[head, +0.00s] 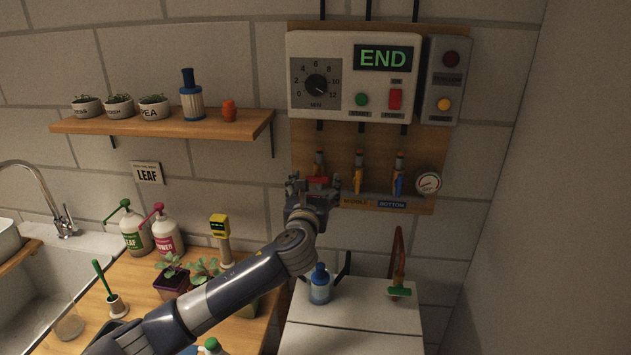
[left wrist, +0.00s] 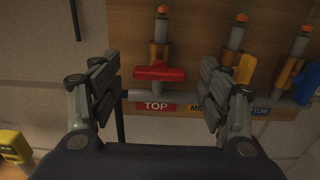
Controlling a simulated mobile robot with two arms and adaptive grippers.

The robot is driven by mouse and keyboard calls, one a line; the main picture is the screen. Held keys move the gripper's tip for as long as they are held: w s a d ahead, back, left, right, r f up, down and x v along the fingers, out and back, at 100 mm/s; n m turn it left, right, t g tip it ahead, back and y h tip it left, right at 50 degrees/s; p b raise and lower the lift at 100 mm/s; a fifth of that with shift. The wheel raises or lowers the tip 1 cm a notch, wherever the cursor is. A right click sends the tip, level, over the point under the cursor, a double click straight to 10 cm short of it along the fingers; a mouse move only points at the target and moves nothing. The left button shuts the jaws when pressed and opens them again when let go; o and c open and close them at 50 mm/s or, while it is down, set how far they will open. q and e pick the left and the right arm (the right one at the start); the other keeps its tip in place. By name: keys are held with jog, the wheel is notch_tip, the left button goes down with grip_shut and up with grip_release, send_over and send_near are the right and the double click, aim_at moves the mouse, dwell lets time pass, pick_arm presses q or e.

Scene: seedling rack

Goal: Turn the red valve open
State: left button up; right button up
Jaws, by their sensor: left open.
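The red valve (left wrist: 160,73) has its handle lying crosswise over its pipe, above the red TOP label (left wrist: 156,106), in the left wrist view. In the head view the red handle (head: 318,183) shows just behind my left gripper (head: 314,187). My left gripper is open, with one finger on each side of the red handle in the wrist view (left wrist: 158,88). I cannot tell whether the fingers touch it. The yellow valve (head: 357,178) and the blue valve (head: 397,183) stand to its right with their handles along their pipes. My right gripper is not in view.
A round gauge (head: 428,183) is right of the valves. The control box (head: 340,105) above reads END. Below are a white cabinet top (head: 350,310) with a blue bottle (head: 320,287) and a green-ended tool (head: 399,290). A wooden shelf (head: 190,128) with pots is at left.

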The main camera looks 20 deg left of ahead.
pick_arm(q)
jog(key=shift+w+a, duration=0.1)
jog(key=shift+w, duration=0.25)
jog(key=c, duration=1.1)
jog(key=shift+o, duration=0.2)
